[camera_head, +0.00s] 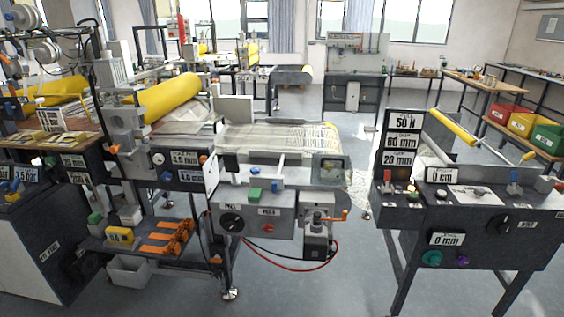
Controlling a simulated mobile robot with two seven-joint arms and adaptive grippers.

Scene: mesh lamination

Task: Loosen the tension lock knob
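I cannot tell which knob is the tension lock knob, as the small labels are too blurred to read. The middle machine's grey front box carries a black knob (232,222) and an orange-handled crank (330,216). The right machine has a black knob (503,225) on its front, with a green knob (431,258) and a purple knob (462,261) lower down. A sign reading 50 N (405,122) stands on the right machine's left post. Neither of my grippers shows in the head view.
A yellow roller (167,97) lies above the left machine. Orange-handled tools (166,240) lie on its lower shelf. A red hose (275,264) hangs below the middle machine. Open floor (350,275) lies between the middle and right machines. Red, yellow and green bins (520,123) stand at the far right.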

